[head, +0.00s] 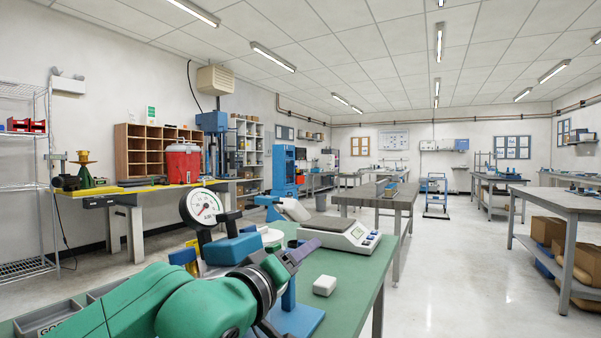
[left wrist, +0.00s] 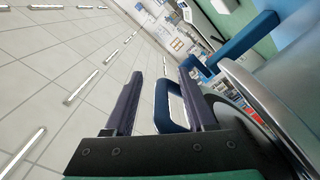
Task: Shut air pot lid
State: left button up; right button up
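My left gripper (head: 298,252) reaches over the green bench from the lower left in the head view. In the left wrist view its two dark fingers (left wrist: 160,75) stand apart. A blue loop handle (left wrist: 162,103) shows between and beyond them; I cannot tell whether they touch it. I cannot surely pick out the air pot or its lid. A tilted white piece with a blue bracket (head: 268,201) stands behind the gripper. A large grey-blue curved body (left wrist: 285,95) fills the right of the wrist view. My arm hides part of the bench. My right gripper is not in view.
A dial gauge (head: 202,208) on a stand rises close behind my left arm. Clear floor lies right of the bench.

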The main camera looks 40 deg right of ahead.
pick_arm(q)
notch_tip(320, 180, up, 14)
jog(key=p, duration=0.4)
jog(key=shift+r, duration=0.25)
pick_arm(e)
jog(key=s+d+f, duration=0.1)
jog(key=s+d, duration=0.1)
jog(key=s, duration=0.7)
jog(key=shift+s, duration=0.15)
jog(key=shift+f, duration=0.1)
